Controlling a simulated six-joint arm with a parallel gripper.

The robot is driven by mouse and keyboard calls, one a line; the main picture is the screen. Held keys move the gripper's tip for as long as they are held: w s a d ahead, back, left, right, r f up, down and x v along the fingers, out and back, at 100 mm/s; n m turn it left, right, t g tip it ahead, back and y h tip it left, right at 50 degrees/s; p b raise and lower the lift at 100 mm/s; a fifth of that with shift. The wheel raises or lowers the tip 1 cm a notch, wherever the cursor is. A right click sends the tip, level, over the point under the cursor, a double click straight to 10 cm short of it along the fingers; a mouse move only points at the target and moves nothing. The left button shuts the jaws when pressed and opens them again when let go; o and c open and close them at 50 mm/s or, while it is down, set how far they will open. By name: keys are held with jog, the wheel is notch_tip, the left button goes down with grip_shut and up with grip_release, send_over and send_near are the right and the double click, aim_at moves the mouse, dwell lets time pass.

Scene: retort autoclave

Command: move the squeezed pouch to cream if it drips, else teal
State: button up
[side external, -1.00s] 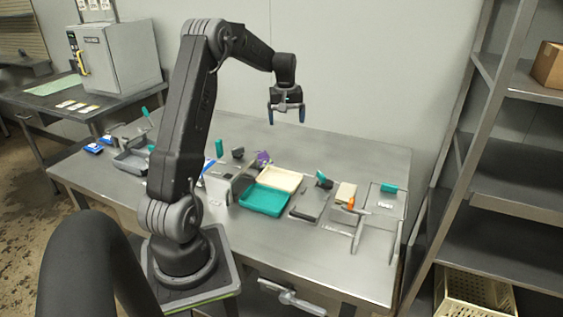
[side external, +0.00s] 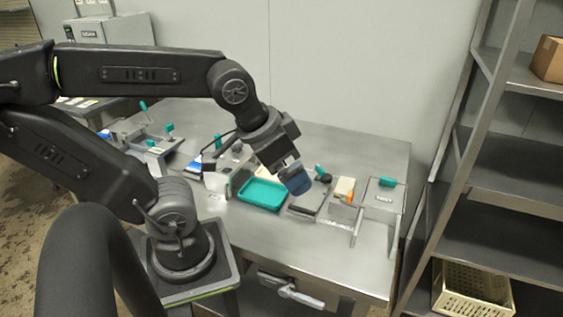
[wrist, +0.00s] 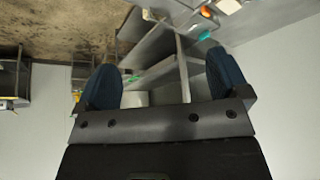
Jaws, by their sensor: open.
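My gripper (side external: 294,178) hangs above the right-middle of the steel bench, over the area of the trays. Its blue fingers are apart with nothing between them in the wrist view (wrist: 163,85). The teal tray (side external: 262,195) lies flat on the bench and looks empty where it shows. The cream tray (side external: 266,173) lies behind it, mostly hidden by my gripper and wrist. I cannot make out a pouch or any drip in either view.
A press-like fixture with a teal handle (side external: 166,131) stands at the bench's left. A fixture with a teal knob (side external: 387,182) and rails stands at the right. A metal shelf rack (side external: 470,200) rises beyond the right edge. The front strip of bench is clear.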

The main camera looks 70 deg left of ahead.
dwell(0.4)
jog(key=w+a+n+g+y, duration=0.15)
jog(key=w+a+n, duration=0.35)
jog(key=w+a, duration=0.5)
jog(key=w+a+n+g+y, duration=0.15)
jog(key=w+a+n, duration=0.4)
jog(key=a, duration=0.85)
jog(key=s+a+f+n+g+h, duration=0.1)
jog(key=s+a+f+n, duration=0.15)
jog(key=a+f, duration=0.45)
jog(key=s+a+f+n+g, duration=0.1)
jog(key=a+f+n, duration=0.25)
jog(key=a, duration=0.65)
jog(key=s+a+f+n+g+h, duration=0.1)
jog(key=a+f+n, duration=0.1)
jog(key=a+f, duration=0.55)
jog(key=shift+m, duration=0.25)
jog(key=f, duration=0.1)
jog(key=a+f, duration=0.1)
jog(key=f, duration=0.1)
jog(key=a+f, duration=0.1)
jog(key=f, duration=0.1)
jog(key=shift+s+a, duration=0.1)
jog(key=shift+a, duration=0.15)
jog(key=shift+a+f, duration=0.15)
jog(key=shift+f, duration=1.45)
jog(key=shift+a+f, duration=0.1)
jog(key=shift+f, duration=1.45)
